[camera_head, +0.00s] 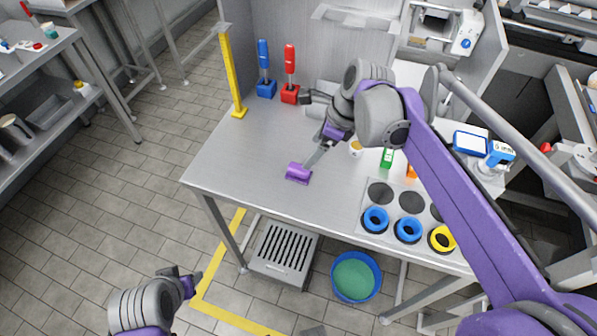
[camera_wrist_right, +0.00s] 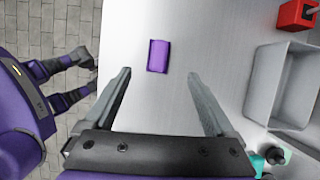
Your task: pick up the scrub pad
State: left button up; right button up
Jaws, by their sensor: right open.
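The scrub pad is a small purple block (camera_head: 298,173) lying on the grey metal table, left of its middle and near the front edge. In the right wrist view the pad (camera_wrist_right: 158,56) lies just beyond my fingertips, between their lines. My right gripper (camera_head: 318,157) is at the pad's upper right in the head view. Its fingers are wide apart and empty in the wrist view (camera_wrist_right: 158,76). My left gripper (camera_head: 188,279) is low at the left, over the floor in front of the table. Its finger gap is unclear.
A yellow post (camera_head: 232,75), a blue holder (camera_head: 266,89) and a red holder (camera_head: 290,95) stand at the back. A grey bin (camera_wrist_right: 280,85) is at the right in the wrist view. Blue rings (camera_head: 375,219) and a yellow ring (camera_head: 441,239) lie front right. The table around the pad is clear.

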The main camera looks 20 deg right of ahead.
aim_at(300, 167)
jog(key=shift+m, duration=0.3)
jog(key=x, duration=0.4)
jog(key=shift+a, duration=0.1)
jog(key=x, duration=0.6)
jog(key=shift+f, duration=0.25)
jog(key=shift+c, duration=0.2)
grip_shut()
